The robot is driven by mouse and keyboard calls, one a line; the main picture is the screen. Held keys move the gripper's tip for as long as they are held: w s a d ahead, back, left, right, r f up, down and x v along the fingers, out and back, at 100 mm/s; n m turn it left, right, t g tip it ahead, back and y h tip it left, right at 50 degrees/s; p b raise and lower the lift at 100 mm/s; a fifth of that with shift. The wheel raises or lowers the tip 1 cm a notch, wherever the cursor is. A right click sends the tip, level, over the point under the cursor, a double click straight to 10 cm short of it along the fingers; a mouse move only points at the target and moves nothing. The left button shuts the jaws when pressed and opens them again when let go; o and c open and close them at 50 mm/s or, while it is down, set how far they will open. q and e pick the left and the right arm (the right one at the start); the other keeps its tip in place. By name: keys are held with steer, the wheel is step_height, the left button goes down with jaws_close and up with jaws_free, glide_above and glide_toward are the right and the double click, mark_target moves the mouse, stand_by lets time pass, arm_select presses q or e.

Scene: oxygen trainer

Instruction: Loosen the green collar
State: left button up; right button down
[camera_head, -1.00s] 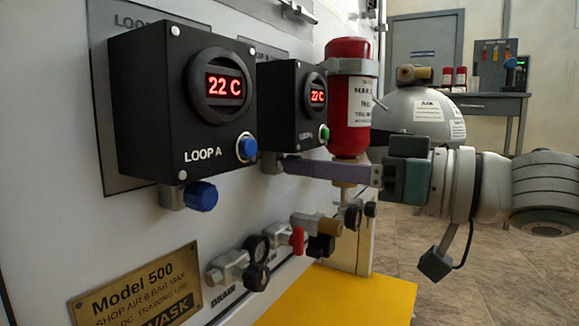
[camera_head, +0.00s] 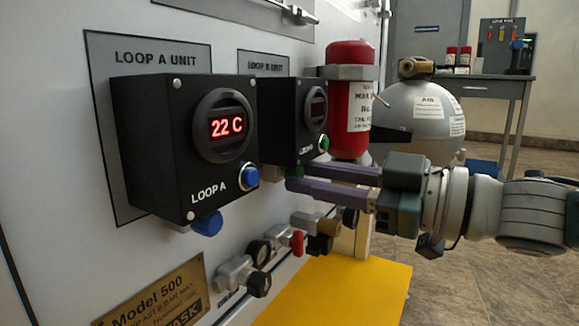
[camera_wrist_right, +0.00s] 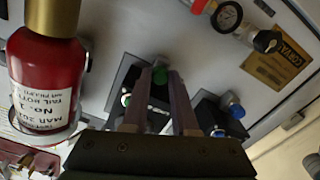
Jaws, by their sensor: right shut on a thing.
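The green collar (camera_wrist_right: 160,77) is between the fingertips of my right gripper (camera_wrist_right: 163,80) in the right wrist view. In the head view, a little of the green collar (camera_head: 294,171) shows under the second black unit (camera_head: 292,122), and my right gripper (camera_head: 298,177) reaches it from the right with two purple fingers. The gripper is shut on the collar, and its fingers hide part of it. A green button (camera_head: 323,144) sits on the unit's face, just above the fingers. My left gripper is not in view.
The LOOP A unit (camera_head: 178,150) with a blue collar (camera_head: 208,224) and blue button stands at left. A red bottle (camera_head: 348,135) is close behind my fingers. Valves with gauges (camera_head: 258,252) lie below, above a yellow platform (camera_head: 340,290).

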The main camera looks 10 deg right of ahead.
steer(key=shift+n, duration=0.4)
steer(key=c, duration=0.7)
jaws_free()
